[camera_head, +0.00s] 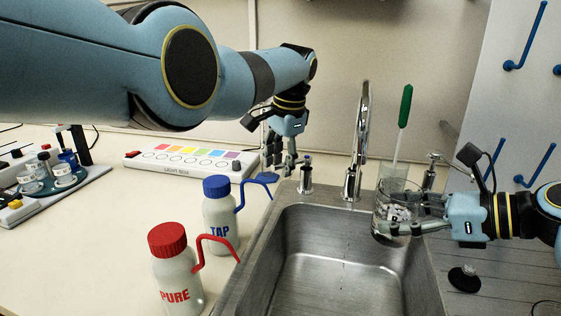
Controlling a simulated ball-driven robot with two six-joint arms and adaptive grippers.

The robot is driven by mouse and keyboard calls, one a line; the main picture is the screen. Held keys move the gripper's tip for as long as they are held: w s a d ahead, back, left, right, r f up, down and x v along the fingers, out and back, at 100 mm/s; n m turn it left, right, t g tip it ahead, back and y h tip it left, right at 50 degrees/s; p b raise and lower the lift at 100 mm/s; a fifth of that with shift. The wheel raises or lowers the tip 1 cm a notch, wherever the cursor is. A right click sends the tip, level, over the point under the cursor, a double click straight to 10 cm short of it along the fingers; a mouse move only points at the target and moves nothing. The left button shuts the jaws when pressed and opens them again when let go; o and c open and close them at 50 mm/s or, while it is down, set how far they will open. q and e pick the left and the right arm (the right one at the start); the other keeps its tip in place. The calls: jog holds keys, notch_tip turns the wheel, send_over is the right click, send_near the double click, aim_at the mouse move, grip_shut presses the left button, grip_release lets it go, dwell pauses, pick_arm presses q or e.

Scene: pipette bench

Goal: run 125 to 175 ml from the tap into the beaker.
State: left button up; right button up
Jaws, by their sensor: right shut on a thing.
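The chrome tap (358,140) stands at the sink's back edge. Its left handle (306,175) has a blue top; another handle (432,165) stands to the right. My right gripper (398,216) is shut on the clear glass beaker (381,208), which is upright at the sink's right back corner, right of the spout. Fingers cover part of the beaker, and I cannot read its level. My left gripper (280,170) points down, left of the blue-topped handle and apart from it; its fingers look spread and empty. Faint specks show below the tap; I cannot tell whether water runs.
The steel sink (340,275) is empty. A TAP bottle (221,218) and a PURE bottle (177,275) stand left of it. A light box (190,160) lies behind them. A green-handled tool (404,108) stands behind the beaker. A black stopper (463,279) lies at right.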

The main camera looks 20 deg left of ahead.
pick_arm(q)
grip_shut()
dwell(0.3)
dwell(0.3)
